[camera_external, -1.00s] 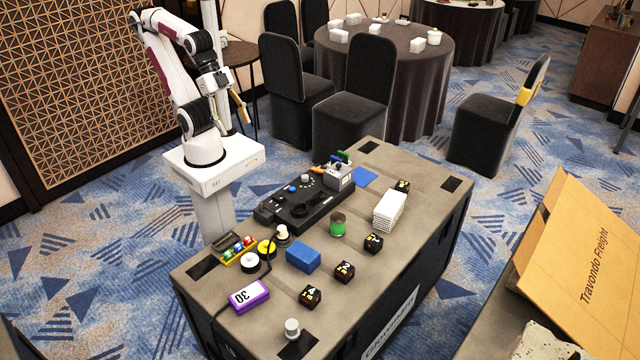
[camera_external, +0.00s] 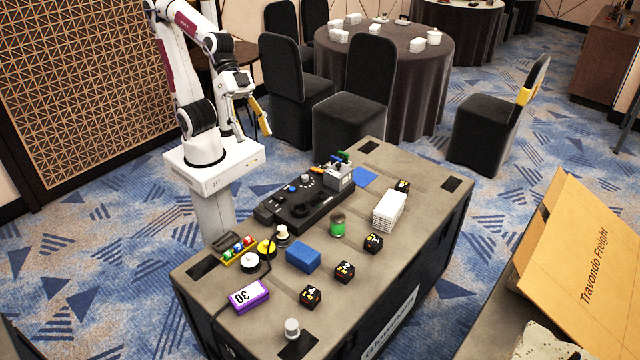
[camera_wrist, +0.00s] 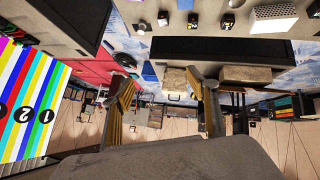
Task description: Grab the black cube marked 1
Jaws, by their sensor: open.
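Several small black cubes with orange-and-white markings stand on the grey case top. In the external view one is near the front (camera_external: 310,296), another behind it (camera_external: 344,271) and a third farther back (camera_external: 373,242). A fourth black cube (camera_external: 403,185) is partly hidden behind a white stack. The numbers are too small to read surely, so I cannot tell which is marked 1. My gripper (camera_external: 252,116) is open and empty, raised beyond the case's far left side, well away from the cubes. In the wrist view its fingers (camera_wrist: 158,82) are spread with nothing between them.
On the case top (camera_external: 420,215) are a blue block (camera_external: 303,256), a purple box marked 30 (camera_external: 249,295), a green-filled jar (camera_external: 338,225), a white stack (camera_external: 389,210) and a black control panel (camera_external: 300,207). A cardboard box (camera_external: 580,260) stands at right.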

